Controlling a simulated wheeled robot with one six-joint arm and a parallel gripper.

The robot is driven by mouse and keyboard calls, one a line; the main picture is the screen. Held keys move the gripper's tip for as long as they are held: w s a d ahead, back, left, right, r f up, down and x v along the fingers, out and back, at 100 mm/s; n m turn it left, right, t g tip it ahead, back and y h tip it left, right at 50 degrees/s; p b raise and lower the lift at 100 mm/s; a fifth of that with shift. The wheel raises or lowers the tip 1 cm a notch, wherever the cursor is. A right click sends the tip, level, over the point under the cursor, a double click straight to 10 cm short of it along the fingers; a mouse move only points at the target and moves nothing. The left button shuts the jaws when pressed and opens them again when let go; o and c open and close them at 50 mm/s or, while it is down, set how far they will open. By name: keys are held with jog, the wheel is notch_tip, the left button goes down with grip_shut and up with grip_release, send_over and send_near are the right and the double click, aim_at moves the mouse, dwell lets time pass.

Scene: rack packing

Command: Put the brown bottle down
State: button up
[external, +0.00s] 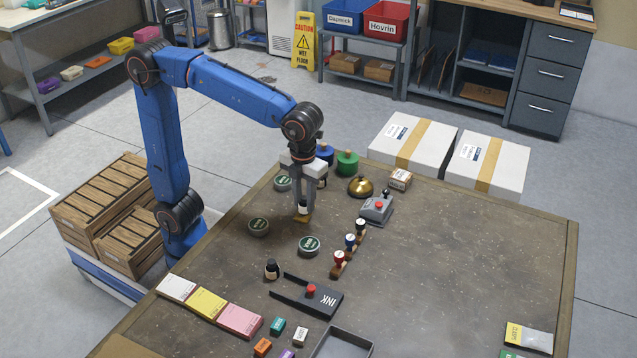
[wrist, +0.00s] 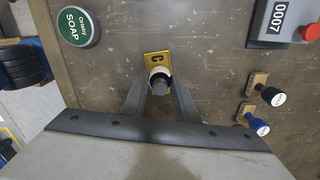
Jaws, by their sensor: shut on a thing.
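My gripper (external: 303,202) points down over the far left part of the table and is shut on a small dark-capped bottle (external: 303,208). In the wrist view the bottle (wrist: 161,84) stands upright between the two fingers, seen from above; its body is mostly hidden. I cannot tell whether the bottle's base touches the plate.
Green-lidded soap tins stand close by, one in the wrist view (wrist: 79,27). Stamps (external: 351,242), a grey numbering device (external: 376,208) and a brass bell (external: 360,187) are to the right. The table's right half is mostly clear.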

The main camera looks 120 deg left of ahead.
aim_at(304, 197)
jog(key=o, duration=1.1)
jog(key=shift+f, duration=0.1)
notch_tip(304, 197, up, 12)
jog(key=s+f+n+t, duration=0.1)
jog(key=s+f+n, duration=0.5)
jog(key=s, duration=0.3)
jog(key=s+d+f+n+t, duration=0.1)
jog(key=s+f+n+t, duration=0.1)
jog(key=s+f+n, duration=0.4)
jog(key=s+d+f+n+t, duration=0.1)
jog(key=s+f+n, duration=0.6)
jog(key=s, duration=0.7)
jog(key=shift+d+f+n+t, duration=0.1)
jog(key=shift+d+n+t, duration=0.1)
jog(key=shift+n+t, duration=0.2)
